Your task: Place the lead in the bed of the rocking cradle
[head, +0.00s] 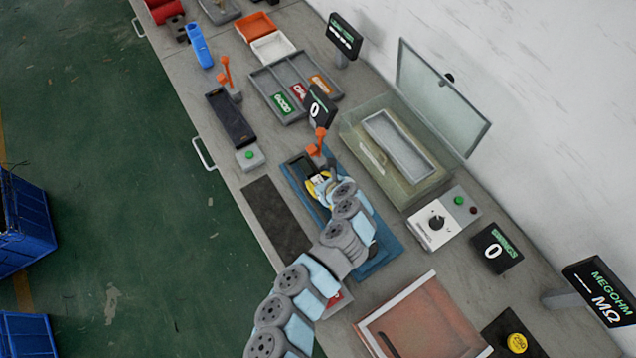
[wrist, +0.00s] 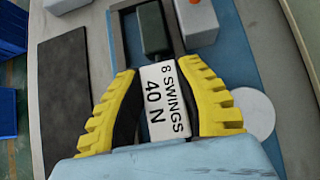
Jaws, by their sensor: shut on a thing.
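My gripper (wrist: 158,82) has its yellow fingers closed in over the blue base (head: 378,263) of the rocking cradle (head: 294,168). In the head view, my gripper (head: 319,187) is low at the near end of the cradle's dark frame. A white face marked "8 SWINGS 40 N" (wrist: 164,100) shows between the fingers. A dark grey-green block (wrist: 151,28) lies between the frame's rails just beyond the fingertips. The lead is not clearly visible; my fingers and wrist hide most of the grasp. I cannot tell whether the lead touches the bed.
A dark mat (head: 276,220) lies left of the blue base. An orange-topped post (head: 315,142) stands close behind the gripper. A clear lidded tank (head: 349,137) is to the right, with a control box (head: 440,222) nearby. A white disc (wrist: 253,113) lies right of the fingers.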

